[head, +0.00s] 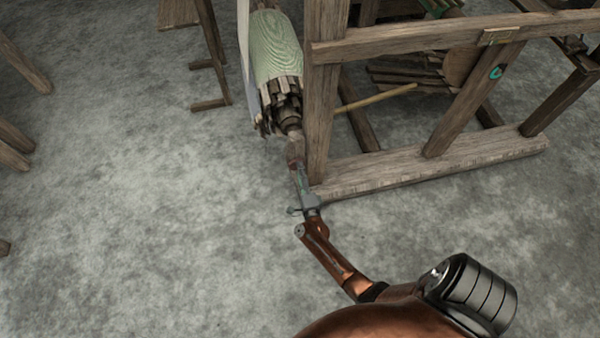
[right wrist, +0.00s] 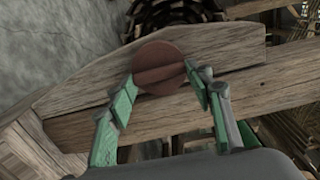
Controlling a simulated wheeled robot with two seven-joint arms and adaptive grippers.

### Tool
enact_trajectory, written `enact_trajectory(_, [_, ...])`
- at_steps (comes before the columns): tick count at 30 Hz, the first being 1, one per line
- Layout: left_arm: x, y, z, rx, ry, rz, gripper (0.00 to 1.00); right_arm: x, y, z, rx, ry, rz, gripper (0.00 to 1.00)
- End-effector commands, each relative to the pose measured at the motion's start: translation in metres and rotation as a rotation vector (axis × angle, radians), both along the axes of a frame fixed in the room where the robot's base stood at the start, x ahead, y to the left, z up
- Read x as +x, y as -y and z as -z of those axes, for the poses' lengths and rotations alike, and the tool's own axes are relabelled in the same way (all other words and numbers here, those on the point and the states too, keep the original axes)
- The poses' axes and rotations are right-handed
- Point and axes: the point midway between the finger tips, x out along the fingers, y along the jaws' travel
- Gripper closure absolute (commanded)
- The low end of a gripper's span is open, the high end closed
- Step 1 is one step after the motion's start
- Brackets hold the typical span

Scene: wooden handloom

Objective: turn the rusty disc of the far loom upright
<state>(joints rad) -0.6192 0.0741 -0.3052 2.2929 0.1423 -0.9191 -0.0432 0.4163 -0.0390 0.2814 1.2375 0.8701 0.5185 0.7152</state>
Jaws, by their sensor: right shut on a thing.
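The rusty disc (right wrist: 157,54) shows in the right wrist view as a round reddish-brown plate with a raised bar across its face. The bar runs nearly level across the picture, rising slightly to the right. The disc sits against a wooden beam of the loom. My right gripper (right wrist: 162,75) is shut on the disc, with one green-padded finger at each side of it. In the head view my right gripper (head: 297,168) reaches to the end of the loom's roller, beside the wooden post. There the disc is small and mostly hidden. My left gripper is not in view.
The loom's wooden post (head: 323,100) and floor beam (head: 430,172) stand close to the right of my gripper. A roller with pale green cloth (head: 275,48) lies just beyond. The grey floor (head: 150,220) at the left is clear.

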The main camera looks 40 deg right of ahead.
Motion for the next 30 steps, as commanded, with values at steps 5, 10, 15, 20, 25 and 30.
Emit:
enact_trajectory(5, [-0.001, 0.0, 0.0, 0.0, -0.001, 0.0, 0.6, 0.001, -0.003, 0.001, 0.005, -0.001, -0.004, 0.47])
enact_trajectory(10, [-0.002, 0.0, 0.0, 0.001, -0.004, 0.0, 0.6, 0.0, -0.001, 0.001, 0.003, -0.001, -0.001, 0.35])
enact_trajectory(15, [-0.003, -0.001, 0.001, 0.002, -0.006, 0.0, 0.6, 0.0, 0.0, 0.0, 0.001, 0.0, 0.0, 0.35])
enact_trajectory(20, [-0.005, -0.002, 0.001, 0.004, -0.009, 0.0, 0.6, -0.003, -0.002, 0.001, 0.002, -0.001, 0.0, 0.35])
enact_trajectory(25, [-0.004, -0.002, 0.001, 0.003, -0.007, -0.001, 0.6, -0.023, -0.014, 0.002, 0.003, -0.003, 0.001, 0.35])
enact_trajectory(30, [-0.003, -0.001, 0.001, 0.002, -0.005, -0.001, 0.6, -0.047, -0.029, 0.002, 0.004, -0.002, 0.001, 0.35])
